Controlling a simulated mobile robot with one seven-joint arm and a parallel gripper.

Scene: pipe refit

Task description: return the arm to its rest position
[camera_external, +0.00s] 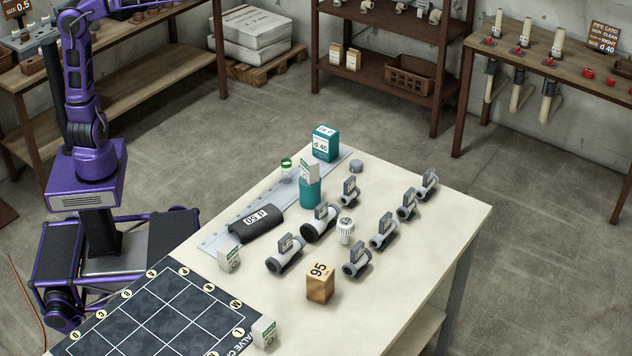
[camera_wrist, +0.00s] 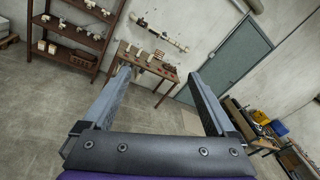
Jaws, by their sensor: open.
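My gripper (camera_wrist: 160,92) shows in the wrist view with its two grey fingers spread wide apart and nothing between them. Beyond the fingers are the room's floor, a wooden table and a grey-green door. In the external view my purple arm (camera_external: 85,110) stands at the left, raised, beside the work table (camera_external: 440,240). The arm's upper end and the gripper are cut off by the top edge of that view.
The work table holds several grey pipe valves (camera_external: 383,232), a black cylinder (camera_external: 257,222), a teal box (camera_external: 325,143), a wooden block (camera_external: 320,283) and a dark grid mat (camera_external: 150,320). A wooden bench (camera_external: 130,75) stands behind my arm. The floor (camera_external: 270,130) between is clear.

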